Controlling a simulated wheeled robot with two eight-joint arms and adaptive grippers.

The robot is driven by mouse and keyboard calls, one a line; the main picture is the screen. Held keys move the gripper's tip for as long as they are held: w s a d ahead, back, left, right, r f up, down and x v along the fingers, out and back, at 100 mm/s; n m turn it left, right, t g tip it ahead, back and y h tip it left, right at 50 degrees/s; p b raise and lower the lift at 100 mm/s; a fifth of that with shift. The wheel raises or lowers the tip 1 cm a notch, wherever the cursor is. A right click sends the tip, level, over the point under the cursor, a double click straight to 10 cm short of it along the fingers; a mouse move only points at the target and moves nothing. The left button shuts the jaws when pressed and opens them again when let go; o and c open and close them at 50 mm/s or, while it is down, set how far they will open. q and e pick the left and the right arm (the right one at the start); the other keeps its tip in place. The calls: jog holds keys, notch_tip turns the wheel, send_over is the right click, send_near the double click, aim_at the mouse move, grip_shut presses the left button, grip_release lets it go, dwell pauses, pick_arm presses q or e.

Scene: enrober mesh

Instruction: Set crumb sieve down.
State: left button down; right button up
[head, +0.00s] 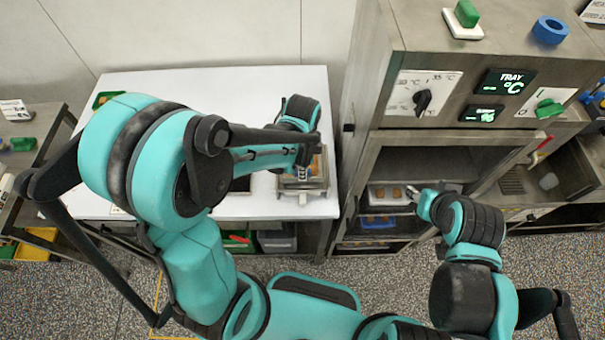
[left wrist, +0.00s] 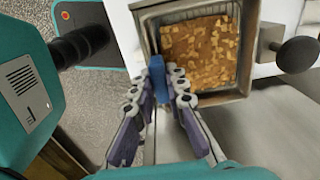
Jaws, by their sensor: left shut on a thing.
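The crumb sieve (head: 318,183) is a square metal frame at the right part of the white table, partly hidden by my left arm. In the left wrist view the sieve (left wrist: 242,90) has brown and yellowish crumbs inside its walls. My left gripper (head: 303,178) is at the sieve's near side. In the left wrist view my left gripper (left wrist: 168,75) is shut on a blue handle (left wrist: 158,78) at the sieve's edge. I cannot tell whether the sieve touches the table. My right gripper (head: 413,192) is before the cabinet's open bay; its jaw opening is too small to tell.
The white table (head: 240,90) is clear toward the back. A dark tray (head: 240,184) lies left of the sieve. A dark round knob (left wrist: 298,55) sticks out at the sieve's right. The metal cabinet (head: 362,120) stands close to the table's right edge.

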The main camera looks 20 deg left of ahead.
pick_arm(q)
notch_tip(320, 180, down, 2)
jog(key=shift+w, duration=0.1)
jog(key=shift+f+b, duration=0.15)
jog(key=shift+b, duration=0.15)
jog(key=c, duration=1.5)
grip_release()
jog(key=shift+c, duration=0.2)
